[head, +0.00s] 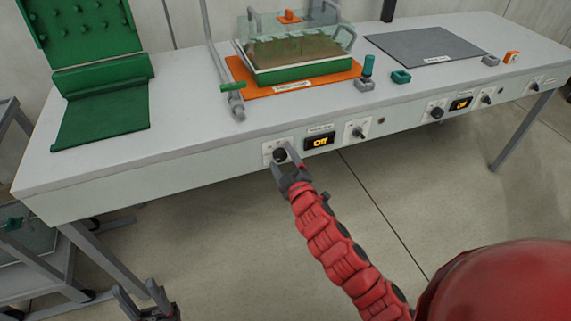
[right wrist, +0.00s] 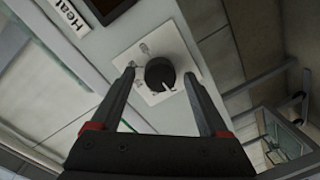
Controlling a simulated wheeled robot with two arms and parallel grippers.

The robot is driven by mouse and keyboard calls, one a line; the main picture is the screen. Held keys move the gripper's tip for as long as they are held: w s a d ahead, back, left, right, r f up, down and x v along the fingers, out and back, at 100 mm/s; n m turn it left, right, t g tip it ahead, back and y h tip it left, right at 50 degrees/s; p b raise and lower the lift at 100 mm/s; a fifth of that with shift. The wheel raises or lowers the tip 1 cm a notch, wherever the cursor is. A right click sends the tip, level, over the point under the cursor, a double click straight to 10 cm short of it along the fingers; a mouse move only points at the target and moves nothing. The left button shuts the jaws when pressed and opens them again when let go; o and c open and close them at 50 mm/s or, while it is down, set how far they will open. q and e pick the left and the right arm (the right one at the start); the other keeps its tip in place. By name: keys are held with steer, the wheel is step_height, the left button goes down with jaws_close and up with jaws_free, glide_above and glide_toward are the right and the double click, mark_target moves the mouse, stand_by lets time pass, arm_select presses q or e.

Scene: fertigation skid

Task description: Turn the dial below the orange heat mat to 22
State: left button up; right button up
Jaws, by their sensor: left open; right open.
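The orange heat mat (head: 237,70) lies on the bench under a green tray of soil with a clear cover. Below it on the bench's front panel is a black round dial (head: 280,155) on a white plate. The display (head: 319,141) right of the dial reads "Off". My right gripper (head: 282,158) is open at the dial. In the right wrist view, the dial (right wrist: 158,72) sits between the two spread fingers (right wrist: 160,74), with gaps on both sides. Its white pointer faces lower right; the plate's marks are too small to read. My left gripper (head: 136,288) is open, low at left.
Another small knob (head: 357,132) is right of the display. Further right are a second display (head: 460,104) and more knobs, below a grey mat (head: 425,47). A green rack and sheet (head: 105,100) are at the left. The floor before the bench is clear.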

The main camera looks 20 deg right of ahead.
steer(key=s+r+p, duration=0.1)
steer(key=s+p, duration=0.3)
steer(key=s, duration=1.3)
steer(key=shift+s+d+p, duration=0.2)
steer(key=shift+d+p, duration=0.1)
steer(key=shift+p, duration=0.05)
